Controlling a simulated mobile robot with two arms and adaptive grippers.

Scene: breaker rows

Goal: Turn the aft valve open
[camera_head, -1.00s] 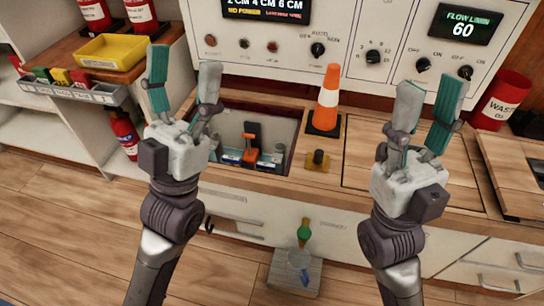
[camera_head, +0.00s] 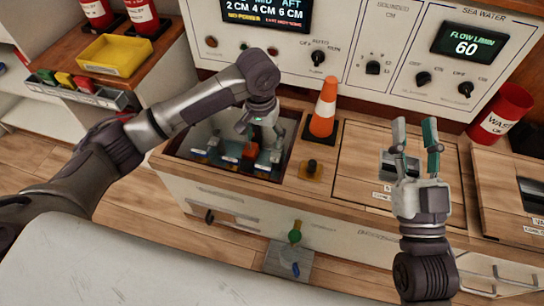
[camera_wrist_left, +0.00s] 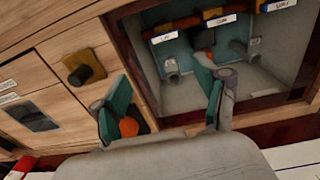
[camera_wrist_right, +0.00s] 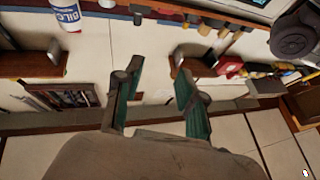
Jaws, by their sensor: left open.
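An open recess (camera_head: 181,148) in the wooden counter holds a row of valves (camera_head: 231,152) with blue parts and small white labels. The labels are too small to read, so I cannot tell which valve is the aft one. An orange handle (camera_head: 250,151) shows among them. My left gripper (camera_head: 264,138) points down at the right part of the recess, open. In the left wrist view its spread fingers (camera_wrist_left: 168,98) have the recess and labelled valves (camera_wrist_left: 205,38) beyond them, with nothing held. My right gripper (camera_head: 415,128) is open and empty, raised above the counter at the right.
An orange-and-white cone (camera_head: 325,106) and a black knob on a yellow plate (camera_head: 312,166) stand right of the recess. The control panel (camera_head: 345,45) rises behind. A red waste bin (camera_head: 500,112) is at right.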

